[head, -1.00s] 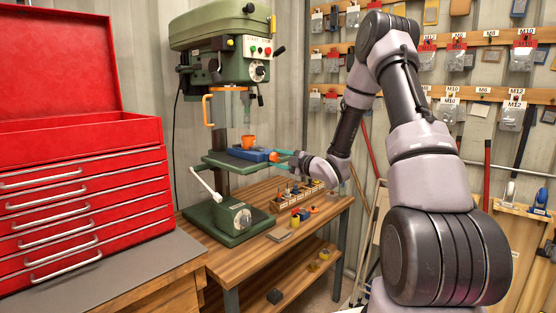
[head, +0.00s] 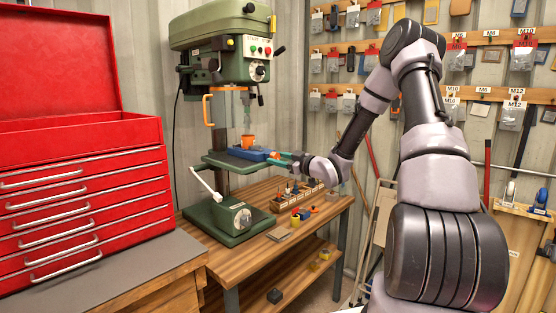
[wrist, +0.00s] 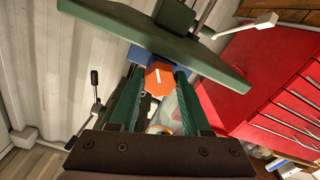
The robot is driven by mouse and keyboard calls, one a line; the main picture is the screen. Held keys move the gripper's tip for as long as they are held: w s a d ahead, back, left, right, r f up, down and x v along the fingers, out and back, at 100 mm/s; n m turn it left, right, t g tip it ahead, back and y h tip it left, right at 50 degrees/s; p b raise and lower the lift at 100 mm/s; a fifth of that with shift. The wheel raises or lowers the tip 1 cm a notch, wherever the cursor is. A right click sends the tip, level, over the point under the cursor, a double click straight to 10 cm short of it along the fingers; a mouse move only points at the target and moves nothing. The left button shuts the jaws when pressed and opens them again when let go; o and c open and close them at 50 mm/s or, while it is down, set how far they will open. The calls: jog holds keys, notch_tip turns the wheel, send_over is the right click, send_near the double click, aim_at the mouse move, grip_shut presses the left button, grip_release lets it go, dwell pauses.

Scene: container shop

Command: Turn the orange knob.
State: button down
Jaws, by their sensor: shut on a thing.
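The orange knob (wrist: 158,78) has a lobed edge and a white mark on its face. In the wrist view it sits between the tips of the two green fingers of my gripper (wrist: 155,88), which is shut on it. In the head view my gripper (head: 285,159) reaches in from the right at the end of a blue vise (head: 247,154), and the knob is mostly hidden there. The vise lies on the green table of a drill press (head: 222,160).
An orange cup-like thing (head: 248,141) stands above the vise under the drill. The wooden bench (head: 262,200) below holds a rack of bits (head: 298,194) and small coloured parts. A red tool chest (head: 80,200) stands at left. Pegboards with hanging packets line the right wall.

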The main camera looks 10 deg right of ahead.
jog(key=shift+f+m, duration=0.15)
jog(key=shift+m, duration=0.45)
jog(key=shift+c, duration=1.8)
grip_release()
jog(key=v, duration=1.1)
jog(key=shift+w, duration=0.1)
